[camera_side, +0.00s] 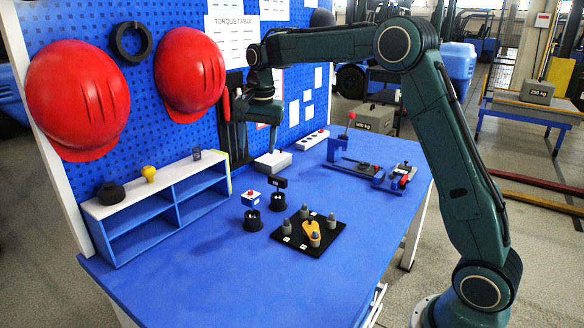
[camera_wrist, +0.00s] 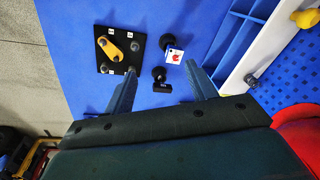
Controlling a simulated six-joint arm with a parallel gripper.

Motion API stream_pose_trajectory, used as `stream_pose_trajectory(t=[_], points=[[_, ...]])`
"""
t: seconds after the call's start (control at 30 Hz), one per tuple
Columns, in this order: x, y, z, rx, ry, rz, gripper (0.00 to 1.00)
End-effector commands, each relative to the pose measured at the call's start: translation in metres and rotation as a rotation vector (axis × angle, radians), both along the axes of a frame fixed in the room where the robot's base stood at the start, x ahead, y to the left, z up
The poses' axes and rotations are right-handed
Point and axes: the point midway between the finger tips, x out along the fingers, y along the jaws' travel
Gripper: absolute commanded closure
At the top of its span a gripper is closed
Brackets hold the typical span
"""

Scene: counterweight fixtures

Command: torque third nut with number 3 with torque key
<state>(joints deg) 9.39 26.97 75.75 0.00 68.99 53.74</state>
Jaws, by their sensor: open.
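A black square plate (camera_side: 290,238) lies on the blue table, with several grey nuts on upright studs (camera_side: 315,239) and a yellow piece (camera_side: 311,229) in the middle. The plate also shows in the wrist view (camera_wrist: 103,67), with small white number labels too small to read. Beside it stand two round black holders; one carries a white block with a red top (camera_side: 251,196), the other a black head (camera_side: 278,183). I cannot tell which is the torque key. My gripper (camera_wrist: 160,69) is open and empty, high above the table near the pegboard.
A blue and white shelf (camera_side: 160,205) with small items stands at the left. Red helmets (camera_side: 190,75) hang on the pegboard near my gripper. A grey box (camera_side: 273,160) and a clamp fixture (camera_side: 375,170) stand further back. The table's front is clear.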

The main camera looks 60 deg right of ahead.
Motion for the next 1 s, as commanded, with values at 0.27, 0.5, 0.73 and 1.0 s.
stream_pose_trajectory(t=[0.27, 0.5, 0.73, 1.0], points=[[0.046, -0.024, -0.052, 0.028, 0.056, -0.183, 0.44], [0.074, -0.044, -0.102, 0.046, 0.102, -0.338, 0.44], [0.087, -0.056, -0.135, 0.054, 0.129, -0.437, 0.44], [0.090, -0.059, -0.142, 0.056, 0.134, -0.462, 0.44]])
